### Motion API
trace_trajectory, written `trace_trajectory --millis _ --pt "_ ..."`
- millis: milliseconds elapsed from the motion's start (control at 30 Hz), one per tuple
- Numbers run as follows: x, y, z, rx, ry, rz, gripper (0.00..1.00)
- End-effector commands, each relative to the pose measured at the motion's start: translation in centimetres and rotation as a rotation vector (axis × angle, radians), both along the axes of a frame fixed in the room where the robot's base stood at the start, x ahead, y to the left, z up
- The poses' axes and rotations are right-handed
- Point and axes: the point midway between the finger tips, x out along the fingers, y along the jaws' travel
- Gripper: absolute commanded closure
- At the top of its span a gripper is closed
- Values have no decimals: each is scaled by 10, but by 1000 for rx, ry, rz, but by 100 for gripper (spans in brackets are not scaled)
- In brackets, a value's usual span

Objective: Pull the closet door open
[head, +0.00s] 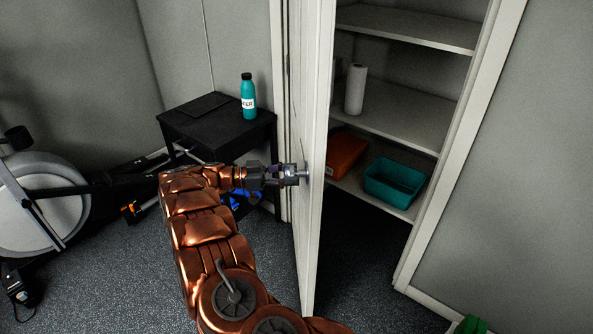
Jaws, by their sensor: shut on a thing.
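The white closet door (311,110) stands open, swung out from its frame (460,140) and seen nearly edge-on. The closet's inside shows to its right. My gripper (300,175) is at the door's face, at about mid-height in the picture, and is shut on the door knob (305,174). Most of the knob is hidden by the fingers. My copper-coloured arm reaches up from the bottom of the picture to the left of the door.
Closet shelves (395,122) hold a paper roll (355,90), an orange thing (343,153) and a teal bin (393,184). Left of the door, a black table (213,128) bears a teal bottle (248,98). An exercise machine (35,205) stands far left. Dark floor (365,265) lies clear before the closet.

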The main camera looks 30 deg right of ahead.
Motion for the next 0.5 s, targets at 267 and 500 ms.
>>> trace_trajectory --millis 267,500 --pt "3 14 1 -2 -1 -26 100" --pt "4 19 1 -3 -1 -36 100"
